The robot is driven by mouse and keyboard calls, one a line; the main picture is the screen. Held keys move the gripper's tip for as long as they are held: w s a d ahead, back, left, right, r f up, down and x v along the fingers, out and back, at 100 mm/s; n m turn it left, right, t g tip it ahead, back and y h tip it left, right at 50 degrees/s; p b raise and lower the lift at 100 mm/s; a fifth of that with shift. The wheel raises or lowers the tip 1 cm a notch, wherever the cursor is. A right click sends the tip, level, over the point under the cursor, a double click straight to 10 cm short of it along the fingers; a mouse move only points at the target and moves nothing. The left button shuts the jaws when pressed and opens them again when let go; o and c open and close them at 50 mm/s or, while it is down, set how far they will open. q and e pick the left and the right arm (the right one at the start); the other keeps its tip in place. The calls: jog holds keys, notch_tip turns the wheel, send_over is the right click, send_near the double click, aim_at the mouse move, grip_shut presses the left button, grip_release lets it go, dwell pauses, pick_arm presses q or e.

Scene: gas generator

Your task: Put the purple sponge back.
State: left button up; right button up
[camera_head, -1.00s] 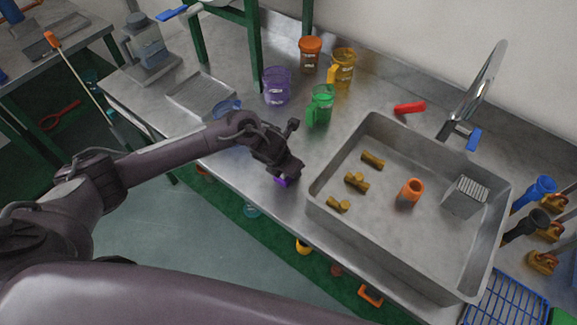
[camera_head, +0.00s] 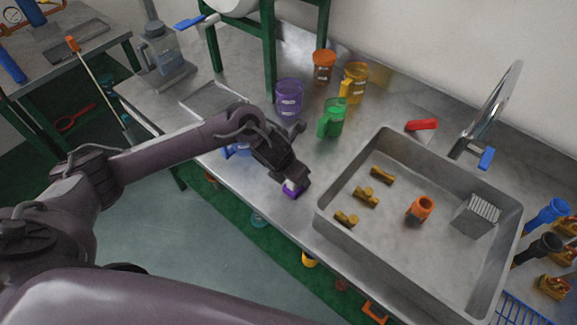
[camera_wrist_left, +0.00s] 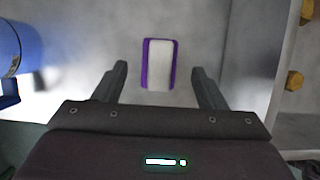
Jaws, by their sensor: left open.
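The purple sponge (camera_head: 291,190) lies on the metal counter left of the sink, mostly hidden under my left gripper (camera_head: 299,185) in the head view. In the left wrist view the sponge (camera_wrist_left: 160,64) shows a pale top with purple long sides. It lies ahead of and between the two fingers of my left gripper (camera_wrist_left: 160,82). The fingers are apart and hold nothing; I cannot tell the height left above the counter. My right gripper is not in view.
The metal sink (camera_head: 400,240) holds several brass pieces, an orange part (camera_head: 420,208) and a grey ridged block (camera_head: 475,215). Purple (camera_head: 289,98), green (camera_head: 332,118) and yellow (camera_head: 355,82) jugs stand behind. A blue container (camera_wrist_left: 10,45) is left of the gripper.

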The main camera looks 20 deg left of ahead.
pick_arm(q)
jog(key=d+v, duration=0.1)
jog(key=v, duration=0.5)
jog(key=shift+a+r, duration=0.2)
jog(key=shift+a, duration=0.35)
jog(key=shift+s+f, duration=0.1)
jog(key=shift+s, duration=0.1)
